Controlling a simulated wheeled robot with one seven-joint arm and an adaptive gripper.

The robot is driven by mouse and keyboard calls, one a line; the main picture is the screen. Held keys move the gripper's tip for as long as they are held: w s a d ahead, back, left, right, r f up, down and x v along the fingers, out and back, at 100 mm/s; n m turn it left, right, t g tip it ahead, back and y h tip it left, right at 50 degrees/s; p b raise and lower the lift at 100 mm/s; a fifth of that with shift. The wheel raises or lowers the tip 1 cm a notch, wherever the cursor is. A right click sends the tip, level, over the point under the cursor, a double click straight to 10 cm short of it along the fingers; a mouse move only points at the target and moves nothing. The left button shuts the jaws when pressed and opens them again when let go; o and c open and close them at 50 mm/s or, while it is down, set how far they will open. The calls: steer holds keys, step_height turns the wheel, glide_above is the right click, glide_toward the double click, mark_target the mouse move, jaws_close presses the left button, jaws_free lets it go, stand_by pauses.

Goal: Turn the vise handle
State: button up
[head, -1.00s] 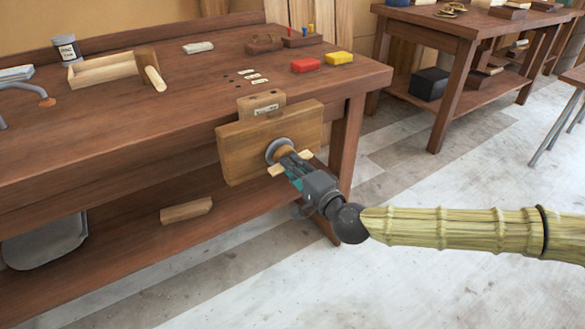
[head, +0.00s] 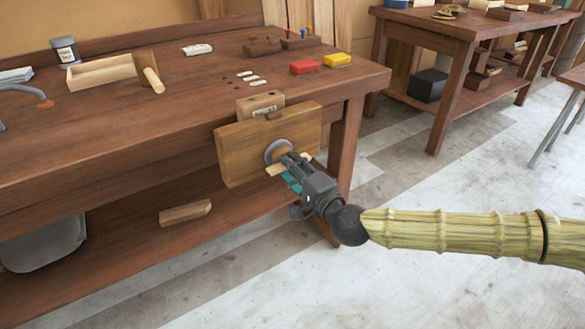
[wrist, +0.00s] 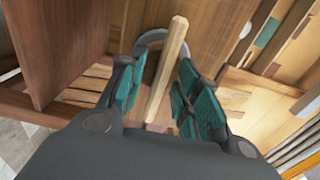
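The wooden vise jaw (head: 240,155) hangs on the front of the workbench, with a round grey metal collar (head: 273,150) at its middle. The vise handle is a pale wooden bar (head: 275,170) that crosses in front of this collar. My gripper (head: 291,165) is at the handle and partly hides it in the head view. In the wrist view the handle (wrist: 168,65) passes between the two teal-padded fingers of my gripper (wrist: 160,85). The fingers stand apart, with visible gaps beside the bar. The grey collar shows behind it.
The workbench top (head: 150,115) carries a wooden tray (head: 100,75), a red block (head: 304,67) and a yellow block (head: 338,60). A wood piece (head: 185,213) lies on the lower shelf. The bench leg (head: 343,140) stands close behind my gripper. Floor to the right is open.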

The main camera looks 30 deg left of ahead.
steer(key=v, duration=1.2)
stand_by(0.5)
